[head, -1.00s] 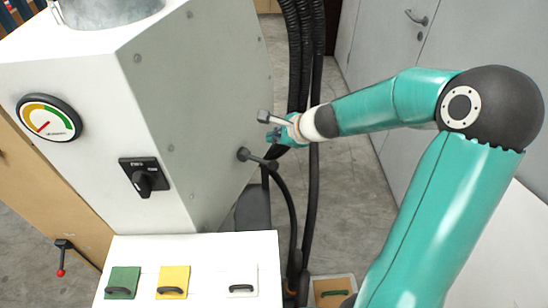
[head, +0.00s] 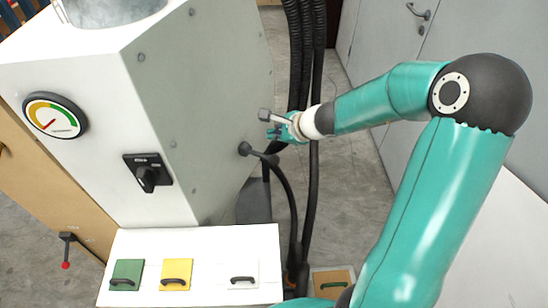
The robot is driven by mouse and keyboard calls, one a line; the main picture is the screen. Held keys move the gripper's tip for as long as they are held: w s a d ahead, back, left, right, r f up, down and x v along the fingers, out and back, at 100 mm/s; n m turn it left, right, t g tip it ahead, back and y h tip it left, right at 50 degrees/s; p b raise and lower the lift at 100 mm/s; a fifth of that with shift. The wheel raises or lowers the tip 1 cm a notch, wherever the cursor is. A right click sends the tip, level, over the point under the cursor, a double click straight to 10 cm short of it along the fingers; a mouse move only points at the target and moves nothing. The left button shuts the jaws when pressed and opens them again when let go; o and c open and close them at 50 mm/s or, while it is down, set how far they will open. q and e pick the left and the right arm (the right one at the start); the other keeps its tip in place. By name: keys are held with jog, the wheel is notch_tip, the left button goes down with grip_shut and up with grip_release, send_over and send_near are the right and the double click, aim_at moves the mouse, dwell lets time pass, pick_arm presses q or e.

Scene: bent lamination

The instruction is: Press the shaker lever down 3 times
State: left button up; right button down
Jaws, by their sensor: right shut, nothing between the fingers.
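The shaker lever appears to be the dark bar with a round hub (head: 246,149) on the right side wall of the white machine. A grey-ended bar (head: 265,115) shows just above, beside my right gripper; whether it belongs to the lever is hard to tell. My right gripper (head: 276,132) is shut and empty, small in the head view. It is above and right of the hub, close to the grey-ended bar; I cannot tell if they touch. My left gripper is not in view.
The white machine (head: 205,100) carries a gauge (head: 54,115) and a black rotary switch (head: 148,173). A red-knobbed lever (head: 66,251) is at lower left. Black hoses (head: 309,200) hang behind my right gripper. A white panel (head: 210,245) with handled tiles is in front. Grey cabinets (head: 400,45) stand right.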

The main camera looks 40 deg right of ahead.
jog(key=b, duration=0.4)
send_over(277, 160)
jog(key=f, duration=0.5)
jog(key=shift+w+f, duration=0.1)
jog(key=shift+w, duration=0.25)
jog(key=shift+f+b, duration=0.6)
jog(key=shift+b, duration=0.3)
jog(key=shift+f+b, duration=0.35)
jog(key=shift+b, duration=0.05)
jog(key=shift+s+f+b, duration=0.1)
jog(key=shift+f+b, duration=1.9)
jog(key=shift+b, duration=0.15)
dwell(1.6)
jog(key=shift+r, duration=0.1)
dwell(0.5)
jog(key=shift+r+p, duration=2.3)
jog(key=shift+r, duration=0.1)
